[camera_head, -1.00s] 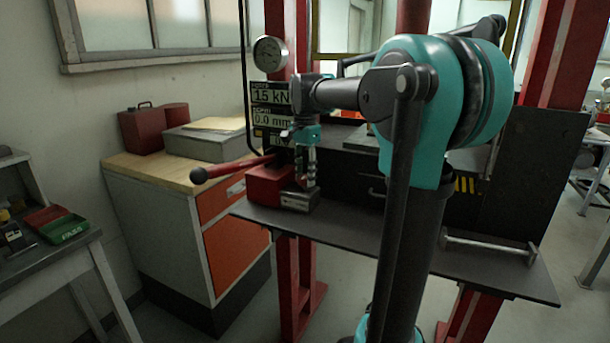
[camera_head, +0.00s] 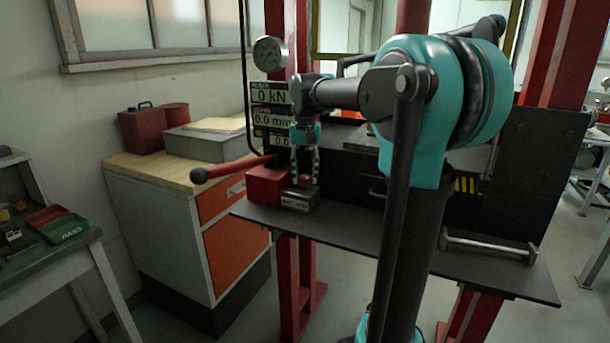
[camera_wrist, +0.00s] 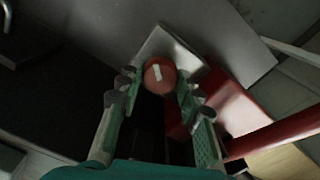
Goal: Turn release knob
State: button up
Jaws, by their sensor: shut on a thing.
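The release knob (camera_wrist: 158,72) is a round red knob with a white mark, and it sits between my fingertips in the wrist view. It also shows as a small red spot (camera_head: 304,181) on the pump's metal block in the head view. My gripper (camera_head: 305,178) points down over the block. Its fingers hold the knob from both sides, though the exact contact is dim in the wrist view. The red pump (camera_head: 265,186) with its long red lever (camera_head: 232,168) is beside the knob. The display (camera_head: 268,98) reads 0 kN and 0.0 mm.
A pressure gauge (camera_head: 270,53) is mounted above the display. The pump stands on a dark shelf (camera_head: 380,235) between red columns. The lever sticks out left toward a wooden-topped cabinet (camera_head: 140,168). A metal handle (camera_head: 490,247) lies at the shelf's right.

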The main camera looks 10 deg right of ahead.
aim_at(304, 177)
jog(key=n, duration=0.3)
jog(key=shift+n, duration=2.2)
jog(key=o, duration=1.1)
jog(key=shift+o, duration=0.2)
jog(key=shift+r, duration=0.1)
notch_tip(304, 177, up, 12)
